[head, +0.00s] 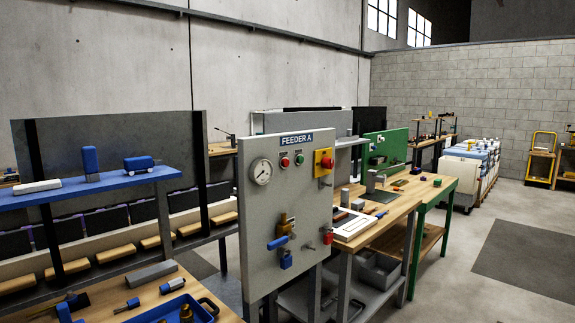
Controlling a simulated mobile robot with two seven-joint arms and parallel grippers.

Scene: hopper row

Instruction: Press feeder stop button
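A grey upright panel (250,215) with a "FEEDER A" sign (296,140) stands near the middle of the head view. On its upper part are a small red button (284,162) and, to its right, a small green button (299,159). Further right is a yellow box (319,168) with a red mushroom-shaped button (327,162). The small labels by the buttons are too small to read, so I cannot tell which red button is named as the stop. Neither of my grippers shows in this view, and nothing touches the buttons.
The panel also bears a round gauge (261,171), a blue lever (278,242) and a blue padlock-like piece (286,261). A wooden workbench (375,232) stands behind it at right. A bench with a blue tray (206,315) is at lower left. Open floor (450,285) lies at right.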

